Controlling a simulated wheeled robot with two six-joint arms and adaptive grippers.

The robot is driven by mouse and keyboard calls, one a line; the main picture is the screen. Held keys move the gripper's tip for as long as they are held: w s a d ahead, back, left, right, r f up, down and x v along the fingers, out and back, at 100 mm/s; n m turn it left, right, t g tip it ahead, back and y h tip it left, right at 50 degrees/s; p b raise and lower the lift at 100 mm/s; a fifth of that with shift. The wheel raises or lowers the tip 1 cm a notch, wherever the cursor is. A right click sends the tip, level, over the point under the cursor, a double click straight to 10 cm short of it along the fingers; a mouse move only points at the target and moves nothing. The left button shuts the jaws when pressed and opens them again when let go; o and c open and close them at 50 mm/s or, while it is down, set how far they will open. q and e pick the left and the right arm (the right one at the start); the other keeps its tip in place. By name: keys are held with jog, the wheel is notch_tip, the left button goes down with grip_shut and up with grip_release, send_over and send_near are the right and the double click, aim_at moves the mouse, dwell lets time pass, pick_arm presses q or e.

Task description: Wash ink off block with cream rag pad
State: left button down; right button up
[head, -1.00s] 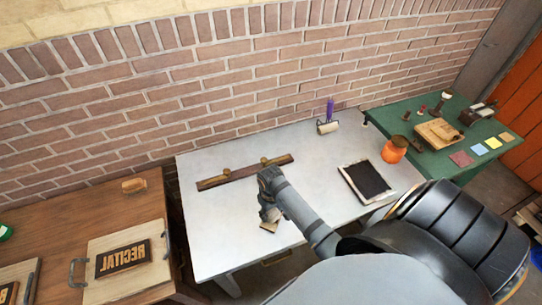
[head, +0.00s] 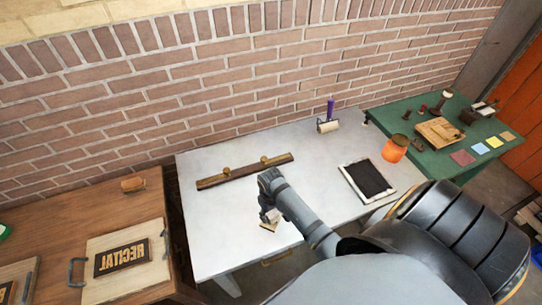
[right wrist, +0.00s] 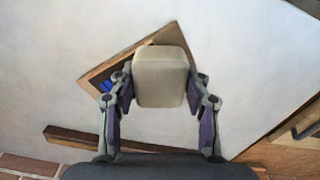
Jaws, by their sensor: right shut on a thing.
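My right gripper (head: 270,216) is over the front part of the pale table and is shut on the cream rag pad (right wrist: 160,77). In the right wrist view, the gripper (right wrist: 160,85) has one finger on each side of the pad. The wooden block (right wrist: 165,36) lies behind the pad, turned at an angle on the table, with a little blue showing beside the left finger. The pad hides most of the block's face. I cannot tell whether the pad touches it. In the head view, only a small edge of the block (head: 269,227) shows beneath the gripper. My left gripper is out of view.
A long wooden bar with two knobs (head: 230,177) lies behind the gripper. A black slab (head: 368,180), a purple-handled roller (head: 328,126) and an orange jar (head: 395,150) are to the right. A brown table with a RECITAL block (head: 122,258) stands left; a green table (head: 452,160) stands right.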

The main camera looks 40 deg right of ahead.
jog(key=shift+w+d+r+p, duration=0.1)
jog(key=shift+w+d+p, duration=0.2)
jog(key=shift+d, duration=0.25)
jog(key=shift+w+d+f, duration=0.1)
jog(key=shift+w+d, duration=0.35)
jog(key=shift+d, duration=0.25)
jog(key=shift+w+d+f, duration=0.1)
jog(key=shift+w+d, duration=0.3)
jog(key=shift+d, duration=0.3)
jog(key=shift+w+d, duration=0.45)
jog(key=shift+d, duration=0.25)
jog(key=shift+w+d, duration=0.4)
jog(key=shift+d, duration=0.25)
jog(key=shift+w+d, duration=0.4)
jog(key=shift+d, duration=0.25)
jog(key=shift+s+a, duration=0.1)
